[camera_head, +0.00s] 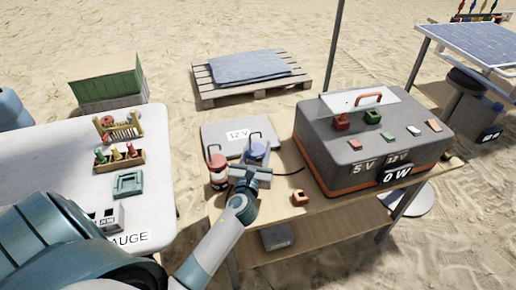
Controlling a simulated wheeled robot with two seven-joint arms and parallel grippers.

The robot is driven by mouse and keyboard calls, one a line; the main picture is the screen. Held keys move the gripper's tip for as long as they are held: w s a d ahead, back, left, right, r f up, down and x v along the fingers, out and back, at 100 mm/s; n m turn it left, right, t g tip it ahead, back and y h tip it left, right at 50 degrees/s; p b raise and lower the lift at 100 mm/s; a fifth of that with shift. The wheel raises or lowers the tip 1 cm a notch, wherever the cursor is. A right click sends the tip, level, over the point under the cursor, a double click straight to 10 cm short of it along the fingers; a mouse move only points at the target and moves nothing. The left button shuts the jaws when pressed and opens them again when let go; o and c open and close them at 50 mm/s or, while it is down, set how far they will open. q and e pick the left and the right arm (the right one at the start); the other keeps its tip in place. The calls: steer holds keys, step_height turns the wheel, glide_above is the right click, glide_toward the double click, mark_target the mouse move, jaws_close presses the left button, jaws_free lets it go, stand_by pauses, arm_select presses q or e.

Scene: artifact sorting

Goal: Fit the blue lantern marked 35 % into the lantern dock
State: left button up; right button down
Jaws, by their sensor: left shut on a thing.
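The blue lantern (257,151) with a dark wire handle is at the left end of the wooden table, upright as far as I can see. My left gripper (251,172) is shut on it from the front and hides its lower part. A 35 % mark is not readable. My right gripper is not in view.
A large grey power box (345,140) with 5 V, 12 V and 0 W labels fills the table's right side. A dark cable (289,172) and a small orange block (300,197) lie between. A white table (40,165) with several small items stands left, across a gap.

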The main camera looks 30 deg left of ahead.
arm_select(q)
steer(key=shift+s+f, duration=0.1)
steer(key=shift+f, duration=0.35)
steer(key=shift+f+b, duration=0.3)
steer(key=shift+f, duration=0.1)
steer(key=o, duration=1.3)
